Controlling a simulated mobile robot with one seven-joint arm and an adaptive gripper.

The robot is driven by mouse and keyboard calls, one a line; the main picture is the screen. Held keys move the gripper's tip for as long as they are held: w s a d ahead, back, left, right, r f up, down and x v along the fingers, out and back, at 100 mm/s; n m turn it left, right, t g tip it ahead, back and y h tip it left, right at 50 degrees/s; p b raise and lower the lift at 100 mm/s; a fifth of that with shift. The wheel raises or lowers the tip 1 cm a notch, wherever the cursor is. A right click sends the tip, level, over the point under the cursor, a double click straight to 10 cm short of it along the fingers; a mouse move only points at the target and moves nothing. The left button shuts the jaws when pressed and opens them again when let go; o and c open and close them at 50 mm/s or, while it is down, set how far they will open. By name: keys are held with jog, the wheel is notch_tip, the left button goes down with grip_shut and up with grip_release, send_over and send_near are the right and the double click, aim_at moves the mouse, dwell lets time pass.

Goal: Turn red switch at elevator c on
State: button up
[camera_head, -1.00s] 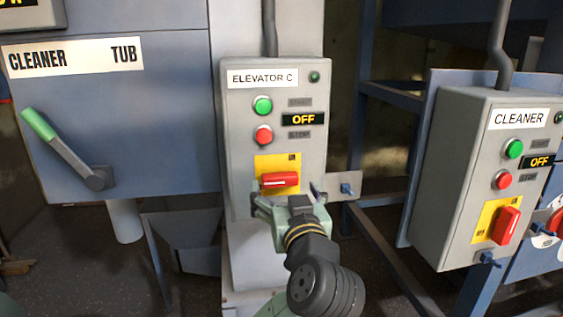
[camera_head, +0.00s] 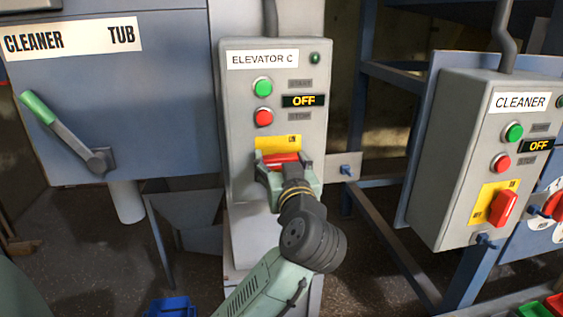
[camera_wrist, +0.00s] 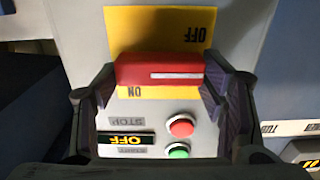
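The elevator C panel (camera_head: 240,130) is a grey box with a display (camera_head: 303,101) reading OFF. Its red switch (camera_head: 283,159) lies horizontal on a yellow plate (camera_head: 278,143), partly hidden by my gripper (camera_head: 284,170). In the wrist view, which is upside down, the red switch (camera_wrist: 160,70) sits between the two dark fingers of my gripper (camera_wrist: 160,82), one at each end. The fingers are spread about the switch's length. They lie very close to its ends; I cannot tell whether they touch it. A green button (camera_head: 263,87) and a red button (camera_head: 264,117) sit above.
The cleaner panel (camera_head: 455,130) with a similar red switch (camera_head: 503,208) stands at right. A cleaner tub (camera_head: 150,110) with a green-handled lever (camera_head: 60,130) is at left. A small bracket (camera_head: 345,168) juts out right of my gripper.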

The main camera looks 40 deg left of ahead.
jog(key=c, duration=0.6)
jog(key=shift+f, duration=0.1)
jog(key=shift+w+d+f+m+b, duration=0.1)
jog(key=shift+f+m+b, duration=0.05)
jog(key=shift+m+b, duration=1.05)
jog(key=shift+b, duration=0.1)
jog(key=m+b, duration=0.1)
jog(key=m, duration=1.4)
jog(key=shift+w+d+m, duration=0.1)
jog(key=shift+w+m, duration=0.05)
jog(key=shift+m, duration=0.15)
